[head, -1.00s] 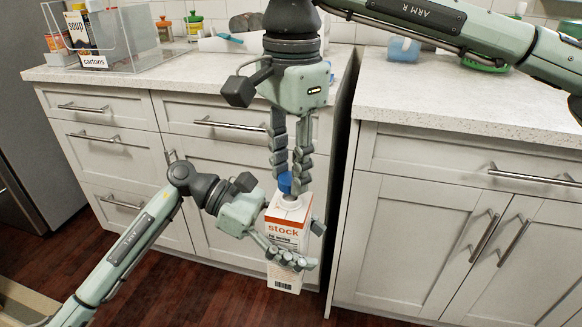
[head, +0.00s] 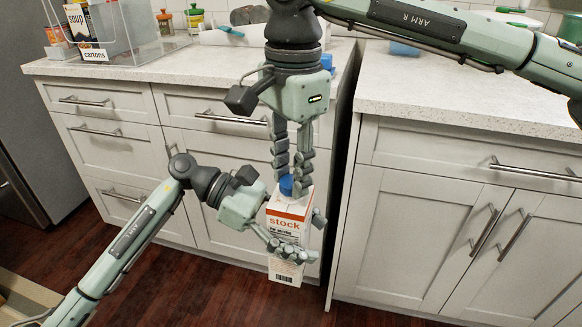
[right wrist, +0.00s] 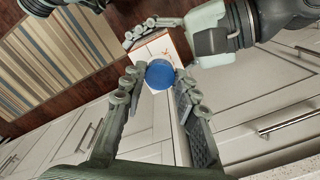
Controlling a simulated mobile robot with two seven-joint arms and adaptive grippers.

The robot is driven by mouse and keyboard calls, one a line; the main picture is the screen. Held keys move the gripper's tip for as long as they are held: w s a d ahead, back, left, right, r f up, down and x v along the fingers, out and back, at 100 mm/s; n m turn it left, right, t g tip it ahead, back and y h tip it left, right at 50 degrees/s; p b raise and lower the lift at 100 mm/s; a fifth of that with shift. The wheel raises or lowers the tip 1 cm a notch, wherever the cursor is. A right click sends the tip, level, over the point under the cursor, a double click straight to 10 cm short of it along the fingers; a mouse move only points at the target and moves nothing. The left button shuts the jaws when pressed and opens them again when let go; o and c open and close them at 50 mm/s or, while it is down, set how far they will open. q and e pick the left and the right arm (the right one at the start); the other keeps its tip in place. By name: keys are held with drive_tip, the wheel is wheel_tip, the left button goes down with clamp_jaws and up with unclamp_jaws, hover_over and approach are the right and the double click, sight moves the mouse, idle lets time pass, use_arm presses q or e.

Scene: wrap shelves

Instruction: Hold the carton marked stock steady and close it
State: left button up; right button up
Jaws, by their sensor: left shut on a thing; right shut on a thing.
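The stock carton (head: 288,228) is white with an orange top and the word stock, and hangs upright in the air in front of the cabinets. My left gripper (head: 296,250) is shut around its body from the side. A blue cap (head: 287,185) is at the carton's top. My right gripper (head: 292,188) comes from above and is shut on the cap. In the right wrist view the cap (right wrist: 160,74) sits between the fingertips, in front of the carton top (right wrist: 165,47). Whether the cap is fully seated on the spout cannot be told.
A clear bin labelled cartons (head: 130,30) stands on the left counter (head: 190,66) with a soup carton inside. The right counter (head: 470,100) is beyond a dark gap. A striped rug (right wrist: 50,65) lies on the wooden floor.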

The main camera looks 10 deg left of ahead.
drive_tip(key=shift+f, duration=0.4)
drive_tip(key=m, duration=1.6)
drive_tip(key=shift+w, duration=0.1)
drive_tip(key=m, duration=1.9)
drive_tip(key=shift+d+m, duration=0.1)
drive_tip(key=shift+m, duration=0.2)
drive_tip(key=m, duration=0.4)
drive_tip(key=shift+m, duration=0.3)
drive_tip(key=m, duration=0.5)
